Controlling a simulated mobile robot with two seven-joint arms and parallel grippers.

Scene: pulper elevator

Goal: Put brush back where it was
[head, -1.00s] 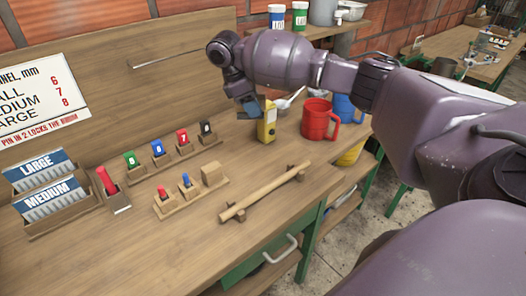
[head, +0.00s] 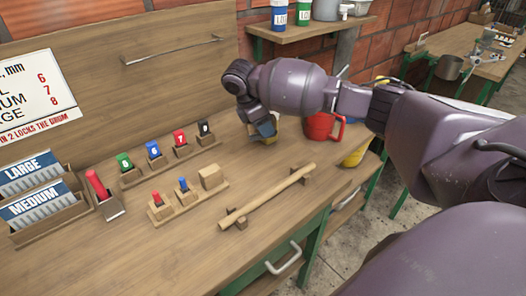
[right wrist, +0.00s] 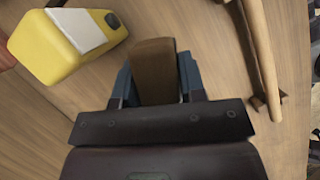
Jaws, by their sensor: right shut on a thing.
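My right gripper (head: 266,130) is low over the bench, to the left of the red mug. In the right wrist view its jaws (right wrist: 155,85) are shut on a brown wooden piece (right wrist: 154,65), which appears to be the brush; no bristles show. A tan end of this piece (head: 271,140) shows just under the jaws in the head view. I cannot tell whether it touches the bench. My left gripper is not in view.
A yellow device (right wrist: 62,52) stands close to the left of the jaws in the wrist view. A wooden rod (head: 268,196) lies on supports nearer the bench's front edge. The red mug (head: 318,126) is right of the gripper. Numbered blocks (head: 153,150) stand to the left.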

